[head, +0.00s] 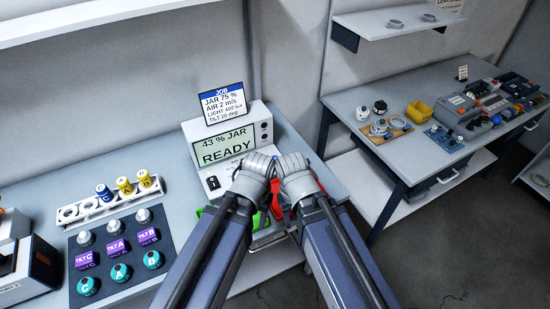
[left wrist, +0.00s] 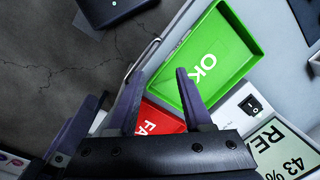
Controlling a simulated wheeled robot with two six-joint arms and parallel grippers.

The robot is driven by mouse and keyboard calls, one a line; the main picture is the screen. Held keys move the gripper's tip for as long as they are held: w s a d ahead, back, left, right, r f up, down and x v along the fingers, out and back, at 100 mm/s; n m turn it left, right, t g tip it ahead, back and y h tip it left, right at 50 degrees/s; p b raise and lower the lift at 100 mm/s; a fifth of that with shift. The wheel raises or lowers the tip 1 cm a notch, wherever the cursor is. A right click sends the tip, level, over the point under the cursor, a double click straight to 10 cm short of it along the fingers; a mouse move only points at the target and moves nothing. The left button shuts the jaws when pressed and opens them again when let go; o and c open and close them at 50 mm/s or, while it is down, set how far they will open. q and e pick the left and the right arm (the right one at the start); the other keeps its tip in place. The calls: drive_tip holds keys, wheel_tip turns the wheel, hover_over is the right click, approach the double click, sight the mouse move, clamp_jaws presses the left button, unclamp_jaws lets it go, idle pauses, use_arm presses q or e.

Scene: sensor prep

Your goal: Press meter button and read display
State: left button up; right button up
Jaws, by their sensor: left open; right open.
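The meter (head: 262,118) is a white box on the bench. Its greenish display (head: 223,145) reads "43 % JAR READY" and partly shows in the left wrist view (left wrist: 285,145). A small black switch or button (head: 212,183) is on its front deck, also in the left wrist view (left wrist: 252,106); I cannot tell which. My left gripper (head: 255,178) is right of it, its fingertips hidden in the head view. In the left wrist view my left gripper (left wrist: 160,78) is open and empty above the trays. My right gripper (head: 296,180) is close beside it, fingers mostly hidden.
A green OK tray (left wrist: 212,60) and a red FAIL tray (left wrist: 160,118) lie in front. A dark board (head: 100,240) with jars and blocks is left. Another bench (head: 375,95) stands right.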

use_arm(q)
clamp_jaws()
idle(1.3)
